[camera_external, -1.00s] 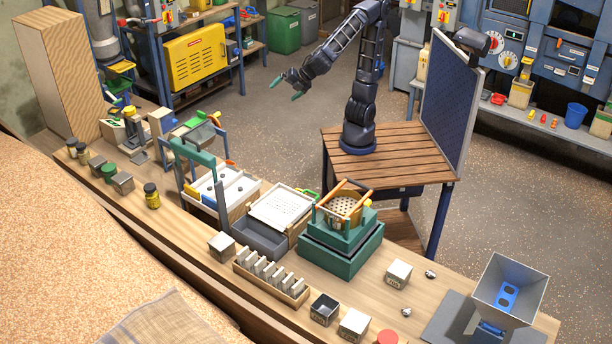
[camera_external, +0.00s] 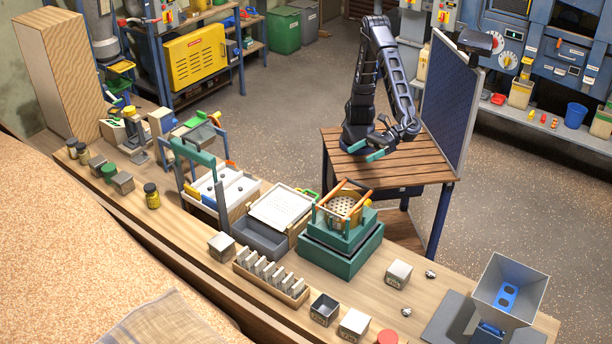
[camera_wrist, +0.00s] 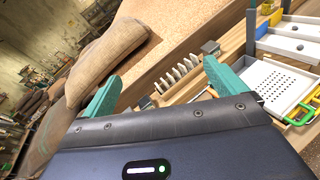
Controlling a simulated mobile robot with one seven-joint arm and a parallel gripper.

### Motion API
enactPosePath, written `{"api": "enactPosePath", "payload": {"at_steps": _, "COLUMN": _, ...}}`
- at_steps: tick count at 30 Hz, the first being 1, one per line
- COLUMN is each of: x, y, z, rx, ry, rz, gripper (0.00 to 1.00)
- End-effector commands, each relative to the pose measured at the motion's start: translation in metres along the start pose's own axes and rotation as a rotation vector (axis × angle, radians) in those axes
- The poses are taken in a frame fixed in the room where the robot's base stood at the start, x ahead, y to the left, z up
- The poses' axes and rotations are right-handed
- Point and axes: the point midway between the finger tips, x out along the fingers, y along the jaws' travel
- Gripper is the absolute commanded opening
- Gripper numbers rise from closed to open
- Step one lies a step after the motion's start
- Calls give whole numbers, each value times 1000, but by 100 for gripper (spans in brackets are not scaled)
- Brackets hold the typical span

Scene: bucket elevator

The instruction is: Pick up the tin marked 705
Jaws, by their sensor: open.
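Several small square metal tins stand on the long bench in the external view: one front right (camera_external: 398,274), one at the front edge (camera_external: 354,325), an open dark one (camera_external: 324,309), and one left of the slotted rack (camera_external: 221,246). Some have dark markings on their sides, too small to read, so I cannot tell which is 705. My gripper (camera_external: 368,152) hangs over the slatted wooden stand, well behind the tins. Its teal fingers are apart and empty in the wrist view (camera_wrist: 160,78), where a grey tin (camera_wrist: 210,47) shows beyond them.
A slotted rack of grey plates (camera_external: 270,276), a green box with a sieve (camera_external: 340,250), a grey tray (camera_external: 260,239) and a metal hopper (camera_external: 510,288) crowd the bench. A dark upright panel (camera_external: 447,110) stands right of my arm.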

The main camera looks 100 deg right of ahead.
Motion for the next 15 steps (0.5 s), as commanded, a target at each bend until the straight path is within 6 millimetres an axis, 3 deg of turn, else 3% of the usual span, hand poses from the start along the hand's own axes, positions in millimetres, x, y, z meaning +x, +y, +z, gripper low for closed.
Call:
{"api": "enactPosePath", "payload": {"at_steps": 1, "x": -19, "y": 27, "z": -18, "rx": -48, "ry": -8, "rz": 58, "gripper": 96}}
{"api": "enactPosePath", "payload": {"at_steps": 6, "x": -71, "y": 90, "z": -57, "rx": -168, "ry": -50, "rz": 210, "gripper": 96}}
{"api": "enactPosePath", "payload": {"at_steps": 15, "x": -155, "y": 161, "z": -112, "rx": -309, "ry": -117, "rz": 408, "gripper": 96}}
